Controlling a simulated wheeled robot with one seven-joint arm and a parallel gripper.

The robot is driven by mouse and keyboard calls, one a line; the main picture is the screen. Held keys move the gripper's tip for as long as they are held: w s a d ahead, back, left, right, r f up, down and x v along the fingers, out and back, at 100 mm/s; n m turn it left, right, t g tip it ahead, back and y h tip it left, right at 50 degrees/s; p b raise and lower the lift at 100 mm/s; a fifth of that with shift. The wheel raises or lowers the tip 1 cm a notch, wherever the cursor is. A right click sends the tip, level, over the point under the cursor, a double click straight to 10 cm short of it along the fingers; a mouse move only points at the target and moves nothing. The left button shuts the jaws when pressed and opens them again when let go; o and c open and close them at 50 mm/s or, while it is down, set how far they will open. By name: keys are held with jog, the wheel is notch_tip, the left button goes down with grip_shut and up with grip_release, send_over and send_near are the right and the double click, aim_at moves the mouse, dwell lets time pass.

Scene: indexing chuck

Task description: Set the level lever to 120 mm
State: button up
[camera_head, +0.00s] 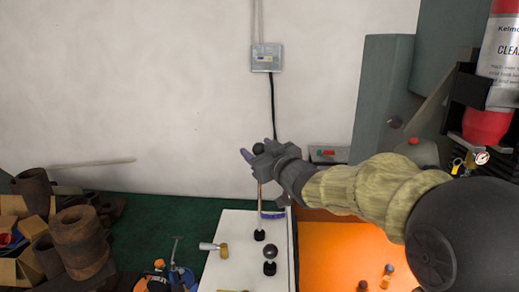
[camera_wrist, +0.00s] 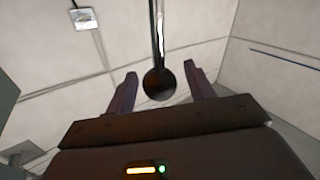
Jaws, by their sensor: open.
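A tall lever (camera_head: 260,205) with a thin metal rod and a black ball knob (camera_head: 259,149) rises from a black base on the white panel (camera_head: 222,262). It stands nearly upright. My gripper (camera_head: 256,152) is open at the knob's height. In the wrist view the black ball (camera_wrist: 160,84) sits between the two spread fingers (camera_wrist: 161,74), with a visible gap on each side. A shorter lever with a black knob (camera_head: 270,253) stands nearer on the panel. No label or millimetre scale is readable, so I cannot tell the setting.
An orange surface (camera_head: 340,250) is to the right. Rusty pipe pieces (camera_head: 78,240) and cardboard boxes are at left. A red spray can (camera_head: 495,60) and grey machine parts stand at right.

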grip_shut()
notch_tip(320, 180, down, 8)
jog(key=b, duration=0.7)
jog(key=shift+b, duration=0.3)
grip_release()
jog(key=shift+s, duration=0.1)
jog(key=b+v, duration=0.2)
jog(key=v, duration=1.5)
jog(key=shift+s+b, duration=0.15)
jog(key=shift+b, duration=0.15)
